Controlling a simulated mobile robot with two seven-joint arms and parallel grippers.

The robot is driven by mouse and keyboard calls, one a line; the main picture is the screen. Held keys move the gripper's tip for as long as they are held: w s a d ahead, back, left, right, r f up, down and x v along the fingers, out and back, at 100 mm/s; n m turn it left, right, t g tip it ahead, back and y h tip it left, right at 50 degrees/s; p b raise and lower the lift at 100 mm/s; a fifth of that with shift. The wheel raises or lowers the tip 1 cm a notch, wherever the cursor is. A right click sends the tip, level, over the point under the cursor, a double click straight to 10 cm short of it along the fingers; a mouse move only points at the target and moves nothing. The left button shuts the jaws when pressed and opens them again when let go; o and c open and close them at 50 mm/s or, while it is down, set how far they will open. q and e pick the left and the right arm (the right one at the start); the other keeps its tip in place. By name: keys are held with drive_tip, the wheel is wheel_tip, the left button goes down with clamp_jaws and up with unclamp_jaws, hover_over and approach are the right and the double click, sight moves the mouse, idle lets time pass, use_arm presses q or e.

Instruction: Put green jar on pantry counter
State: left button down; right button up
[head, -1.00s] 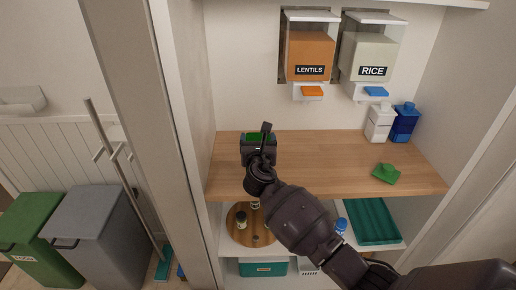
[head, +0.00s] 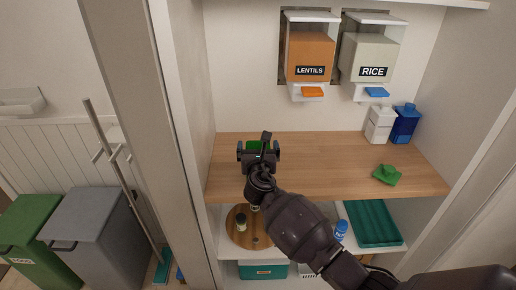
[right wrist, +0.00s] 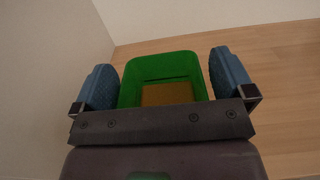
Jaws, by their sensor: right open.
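The green jar (right wrist: 160,72) stands between the two blue finger pads in the right wrist view. It is an open-topped green vessel with a brownish bottom or content, and it appears to rest on the wooden pantry counter (head: 325,165). In the head view only a bit of the jar (head: 256,146) shows behind my gripper. My right gripper (head: 259,150) is open at the left end of the counter; it also shows in the right wrist view (right wrist: 163,85), with slight gaps between the pads and the jar. My left gripper is not in view.
A green lid-like piece (head: 387,174) lies on the counter's right. White (head: 380,124) and blue (head: 405,122) bottles stand at the back right, below the lentils (head: 311,57) and rice (head: 368,57) dispensers. The counter's middle is clear. A turntable (head: 240,238) and teal tray (head: 373,222) are below.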

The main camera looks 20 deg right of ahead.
drive_tip(key=v, duration=1.2)
drive_tip(key=shift+p, duration=0.3)
drive_tip(key=s+d+f+m+g+y, duration=0.3)
drive_tip(key=s+d+f+m+g, duration=0.15)
drive_tip(key=s+f+m, duration=0.8)
drive_tip(key=s+d+f+m+y, duration=0.1)
drive_tip(key=s+d+f+m, duration=0.2)
drive_tip(key=s+m, duration=0.3)
drive_tip(key=s+d+f+m+g, duration=0.1)
drive_tip(key=s+d+f+m, duration=0.2)
drive_tip(key=s+m, duration=0.4)
drive_tip(key=m, duration=0.6)
drive_tip(key=shift+d+y, duration=0.2)
drive_tip(key=shift+y, duration=0.2)
drive_tip(key=shift+s, duration=0.1)
drive_tip(key=shift+c, duration=0.2)
